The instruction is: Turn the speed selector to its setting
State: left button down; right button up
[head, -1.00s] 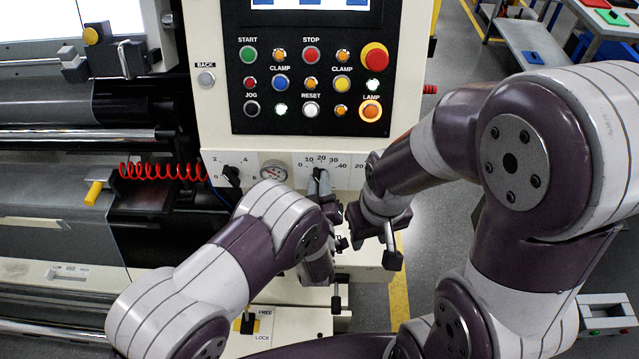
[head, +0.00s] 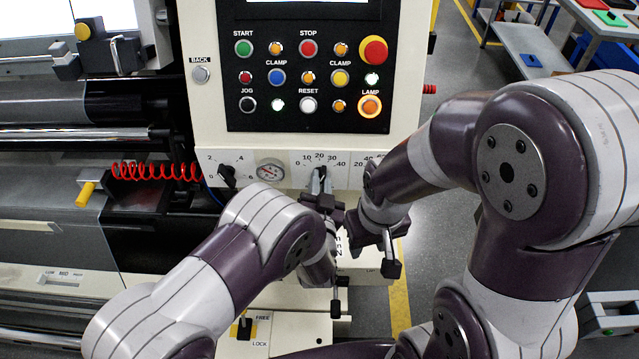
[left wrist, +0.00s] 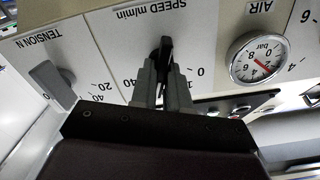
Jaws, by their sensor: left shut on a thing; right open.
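The black speed selector knob (head: 319,176) is on the white dial strip below the button panel. Its end points up near the 20 mark in the head view. In the left wrist view the knob (left wrist: 165,52) stands between the grey fingers of my left gripper (left wrist: 162,82), under the upside-down "SPEED m/min" label. My left gripper (head: 320,194) is shut on it, and its fingers hide part of the knob and the scale. My right gripper (head: 360,205) is open and empty, close to the right of my left gripper.
The tension knob (left wrist: 53,84) is beside the speed dial. The air gauge (head: 270,173) and another black knob (head: 227,175) are to its left. A button panel (head: 308,78) is above. My two forearms crowd the space before the dial. A red coiled hose (head: 155,171) hangs at left.

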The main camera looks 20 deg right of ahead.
pick_arm(q)
jog(key=shift+m, duration=0.7)
pick_arm(e)
jog(key=shift+f, duration=0.15)
pick_arm(q)
jog(key=c, duration=1.2)
grip_release()
jog(key=shift+w, duration=0.1)
pick_arm(e)
jog(key=shift+w, duration=0.15)
pick_arm(q)
jog(key=shift+f, duration=0.1)
pick_arm(e)
jog(key=shift+f, duration=0.1)
